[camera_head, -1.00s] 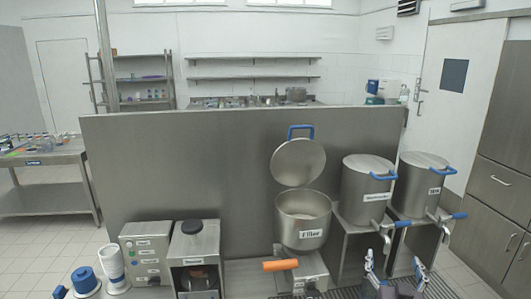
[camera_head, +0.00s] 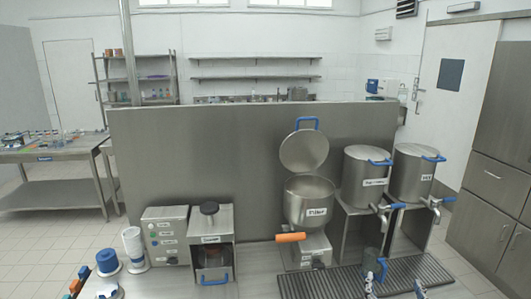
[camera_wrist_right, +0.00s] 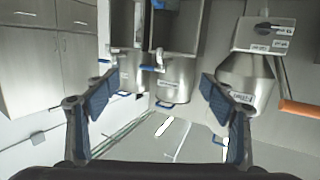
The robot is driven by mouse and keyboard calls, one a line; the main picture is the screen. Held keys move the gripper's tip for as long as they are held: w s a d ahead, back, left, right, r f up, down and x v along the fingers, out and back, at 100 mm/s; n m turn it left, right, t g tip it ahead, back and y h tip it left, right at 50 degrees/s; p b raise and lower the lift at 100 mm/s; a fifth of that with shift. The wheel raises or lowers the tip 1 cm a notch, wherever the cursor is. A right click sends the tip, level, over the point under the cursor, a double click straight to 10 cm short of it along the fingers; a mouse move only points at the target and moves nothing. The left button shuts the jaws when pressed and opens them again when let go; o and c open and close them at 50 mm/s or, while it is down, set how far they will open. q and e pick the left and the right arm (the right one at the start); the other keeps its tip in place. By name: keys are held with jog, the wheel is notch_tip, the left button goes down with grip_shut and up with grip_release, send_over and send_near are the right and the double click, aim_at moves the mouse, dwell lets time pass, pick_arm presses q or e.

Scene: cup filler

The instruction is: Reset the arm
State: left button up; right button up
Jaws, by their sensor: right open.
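My right gripper (camera_head: 393,287) is at the bottom edge of the head view, in front of the dark drip grate (camera_head: 433,273). In the right wrist view it (camera_wrist_right: 160,76) is open, with its two blue-padded fingers wide apart and nothing between them. My left gripper does not show.
The filler pot (camera_head: 307,212) with raised lid and orange handle (camera_head: 290,237) stands left of two lidded pots with taps (camera_head: 367,176) (camera_head: 412,173). A control box (camera_head: 166,236), a machine (camera_head: 212,250) and blue-topped containers (camera_head: 108,262) stand further left. Bare counter lies between.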

jog(key=s+a+f+n+g+y, duration=0.2)
jog(key=s+a+f+g, duration=0.3)
jog(key=s, duration=0.6)
jog(key=s+a+f+n+g+y, duration=0.25)
jog(key=s+f, duration=0.35)
jog(key=s, duration=0.6)
jog(key=s+a+f+n+g+y, duration=0.1)
jog(key=s+a+f+g, duration=0.4)
jog(key=s, duration=0.6)
notch_tip(320, 180, down, 37)
jog(key=s+b, duration=0.1)
jog(key=b, duration=1.1)
pick_arm(q)
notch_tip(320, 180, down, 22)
jog(key=b, duration=1)
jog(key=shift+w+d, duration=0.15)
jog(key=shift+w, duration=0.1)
pick_arm(e)
jog(key=s+d+f+g, duration=0.1)
jog(key=s+f, duration=0.8)
jog(key=f, duration=0.5)
jog(key=s+d+f, duration=0.2)
jog(key=s+f, duration=0.7)
jog(key=f, duration=0.4)
jog(key=shift+f+g, duration=0.35)
jog(key=shift+f, duration=0.05)
